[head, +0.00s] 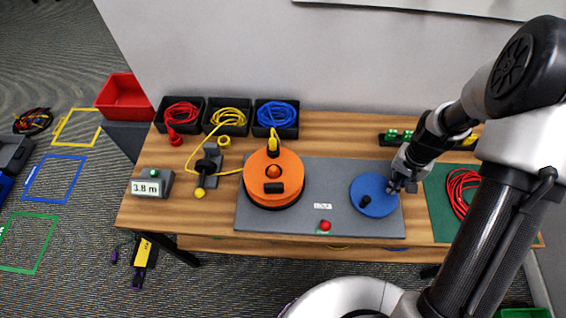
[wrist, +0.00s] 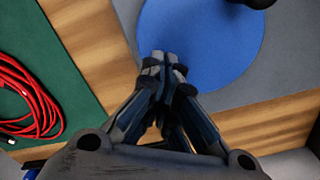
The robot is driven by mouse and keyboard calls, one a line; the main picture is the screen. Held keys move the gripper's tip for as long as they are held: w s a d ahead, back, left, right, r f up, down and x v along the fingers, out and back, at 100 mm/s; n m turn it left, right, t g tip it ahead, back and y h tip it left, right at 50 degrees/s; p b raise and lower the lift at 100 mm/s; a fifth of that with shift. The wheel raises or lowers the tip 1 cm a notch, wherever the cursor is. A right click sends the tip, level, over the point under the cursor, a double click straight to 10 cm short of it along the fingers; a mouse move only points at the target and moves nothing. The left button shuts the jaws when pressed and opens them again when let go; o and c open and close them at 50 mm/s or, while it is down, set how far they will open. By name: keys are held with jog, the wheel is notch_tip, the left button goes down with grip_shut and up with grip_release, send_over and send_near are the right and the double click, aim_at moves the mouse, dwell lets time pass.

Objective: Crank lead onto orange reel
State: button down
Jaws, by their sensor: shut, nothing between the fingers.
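The orange reel (head: 288,190) sits on the grey mat (head: 335,172), left of its middle, with a dark crank block on top. A yellow lead (head: 228,172) runs from the reel's left side through a black guide (head: 207,167) and loops back behind it. A blue disc (head: 382,204) with a black knob (head: 365,201) lies on the mat's right side. My gripper (head: 402,184) is over the disc's right edge; the wrist view shows the shut, empty fingertips (wrist: 163,62) above the blue disc (wrist: 195,45). Whether they touch it I cannot tell.
Three black bins (head: 166,112) hold red, yellow and blue cables at the back left. A display (head: 150,186) reading 3.8 m stands at the left. A red button (head: 325,225) is at the mat's front. Red cable (head: 460,190) lies on a green mat at the right.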

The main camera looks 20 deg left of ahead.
notch_tip(320, 180, up, 7)
jog(key=p, duration=0.5)
dwell(0.5)
jog(key=s+a+r+n+p, duration=0.3)
jog(key=s+a+r+n, duration=0.25)
jog(key=a, duration=0.35)
jog(key=shift+n, duration=0.25)
jog(key=shift+a+f+b, duration=0.15)
jog(key=shift+f+b, duration=1.15)
jog(key=shift+f, duration=0.4)
jog(key=shift+a+f+b, duration=0.1)
jog(key=shift+f+b, duration=1.15)
jog(key=shift+f, duration=0.4)
jog(key=shift+f, duration=0.1)
